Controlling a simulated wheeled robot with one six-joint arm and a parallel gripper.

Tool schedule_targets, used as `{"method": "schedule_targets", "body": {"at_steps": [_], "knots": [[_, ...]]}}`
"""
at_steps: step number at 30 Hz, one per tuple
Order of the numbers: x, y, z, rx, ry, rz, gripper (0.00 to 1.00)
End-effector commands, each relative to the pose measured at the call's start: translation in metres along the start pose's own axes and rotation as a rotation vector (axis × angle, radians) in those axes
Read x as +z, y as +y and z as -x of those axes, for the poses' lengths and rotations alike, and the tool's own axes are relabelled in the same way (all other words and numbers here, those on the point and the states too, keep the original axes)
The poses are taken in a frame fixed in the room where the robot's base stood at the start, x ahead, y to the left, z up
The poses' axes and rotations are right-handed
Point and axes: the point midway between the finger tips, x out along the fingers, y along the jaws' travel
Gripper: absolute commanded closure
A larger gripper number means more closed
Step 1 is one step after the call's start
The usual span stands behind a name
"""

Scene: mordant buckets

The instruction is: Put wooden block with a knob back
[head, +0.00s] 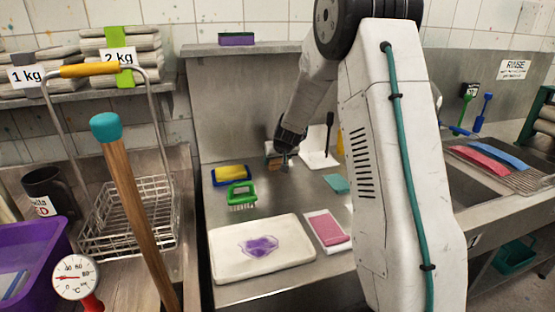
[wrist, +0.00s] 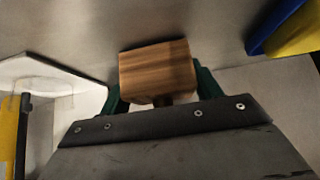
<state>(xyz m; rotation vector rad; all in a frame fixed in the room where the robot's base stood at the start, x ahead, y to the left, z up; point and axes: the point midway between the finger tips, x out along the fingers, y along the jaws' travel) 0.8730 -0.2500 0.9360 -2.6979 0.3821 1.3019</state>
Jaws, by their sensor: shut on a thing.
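The wooden block with a knob (wrist: 158,70) is brown with a striped grain. In the wrist view it sits between the two green fingers of my gripper (wrist: 158,97), which is shut on it. Part of the knob shows below the block, at the gripper's dark front edge. In the head view my gripper (head: 285,157) is over the back of the steel counter, and the block (head: 273,160) shows small and partly hidden beside it. I cannot tell whether the block touches the counter.
A blue tray with a yellow sponge (head: 230,173) and a green brush (head: 241,194) lie left of my gripper. A white stand (head: 318,160) is just right. A white slab with a purple stain (head: 262,262) and a pink block (head: 327,228) lie in front. A purple block (head: 236,39) sits on the shelf above.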

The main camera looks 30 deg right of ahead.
Motion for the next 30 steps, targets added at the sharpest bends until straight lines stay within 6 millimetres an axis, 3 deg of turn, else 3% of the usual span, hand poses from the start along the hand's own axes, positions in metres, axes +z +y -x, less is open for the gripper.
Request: {"method": "schedule_targets", "body": {"at_steps": [9,10,12,25,30], "knots": [[0.002,-0.001,-0.003,-0.001,0.000,0.000,0.63],[0.002,-0.001,-0.003,-0.001,0.000,0.000,0.28],[0.002,-0.001,-0.002,-0.001,0.000,0.001,0.15],[-0.001,0.000,0.002,0.000,0.002,0.002,0.15],[-0.002,0.000,0.039,0.000,0.004,0.003,0.15]]}}
